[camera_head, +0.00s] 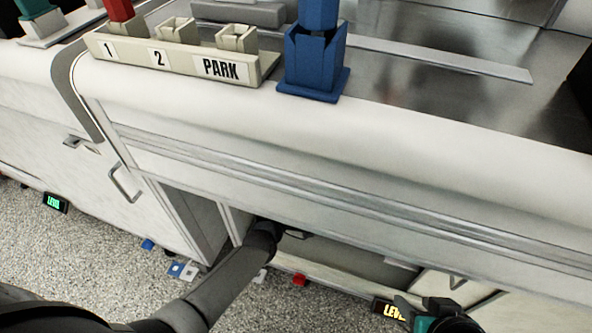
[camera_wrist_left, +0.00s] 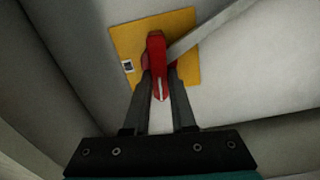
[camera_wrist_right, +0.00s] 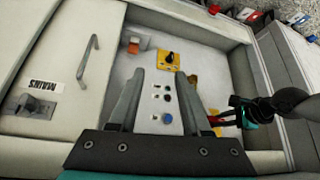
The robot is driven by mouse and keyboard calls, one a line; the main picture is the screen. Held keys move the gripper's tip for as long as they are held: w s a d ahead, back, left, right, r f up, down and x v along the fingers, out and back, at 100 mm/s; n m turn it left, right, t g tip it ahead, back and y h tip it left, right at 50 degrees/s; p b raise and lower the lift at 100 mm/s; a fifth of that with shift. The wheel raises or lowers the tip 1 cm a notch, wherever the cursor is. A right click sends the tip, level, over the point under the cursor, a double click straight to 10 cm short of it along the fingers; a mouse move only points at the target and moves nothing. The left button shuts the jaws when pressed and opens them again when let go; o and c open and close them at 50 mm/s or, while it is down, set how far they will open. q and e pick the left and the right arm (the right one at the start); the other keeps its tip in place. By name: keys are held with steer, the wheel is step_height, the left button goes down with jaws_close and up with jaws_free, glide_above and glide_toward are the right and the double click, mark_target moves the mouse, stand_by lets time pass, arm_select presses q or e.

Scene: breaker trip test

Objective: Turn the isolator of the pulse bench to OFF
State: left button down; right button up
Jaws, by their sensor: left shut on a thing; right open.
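In the left wrist view, a red rotary handle (camera_wrist_left: 157,62) sits on a yellow plate (camera_wrist_left: 188,72) on a pale panel. My left gripper (camera_wrist_left: 158,80) is shut on this handle, one finger on each side. The plate also shows partly in the right wrist view (camera_wrist_right: 213,117), with my left gripper (camera_wrist_right: 238,113) at it; the handle is mostly hidden there. Whether the plate carries an OFF mark cannot be read. My right gripper (camera_wrist_right: 160,78) is open and empty in front of the panel. It shows low at the right in the head view (camera_head: 428,308).
The right wrist view shows a black knob on yellow (camera_wrist_right: 171,59), a blue button (camera_wrist_right: 167,118), an orange switch (camera_wrist_right: 134,47) and a MAINS switch (camera_wrist_right: 35,105). On the benchtop stand a labelled holder (camera_head: 185,62) and a blue plug holder (camera_head: 313,70). The bench edge overhangs my left arm.

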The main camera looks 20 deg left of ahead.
arm_select(q)
steer(key=shift+f+n, duration=0.15)
steer(key=shift+n, duration=0.65)
arm_select(e)
steer(key=shift+w+a+f+t, duration=0.1)
steer(key=shift+w+a+t, duration=0.45)
steer(key=shift+t, duration=0.05)
arm_select(q)
steer(key=c, duration=0.7)
jaws_free()
steer(key=shift+c, duration=0.2)
steer(key=s+p, duration=0.4)
steer(key=s, duration=1.1)
steer(key=shift+s+a, duration=0.15)
steer(key=shift+a, duration=0.1)
arm_select(e)
steer(key=s+d+f+g+h, duration=0.1)
steer(key=s+d+f+g, duration=0.2)
steer(key=f, duration=0.3)
steer(key=shift+s+g, duration=0.15)
steer(key=shift+g, duration=0.25)
arm_select(q)
steer(key=shift+p, duration=0.3)
arm_select(e)
steer(key=shift+d, duration=0.15)
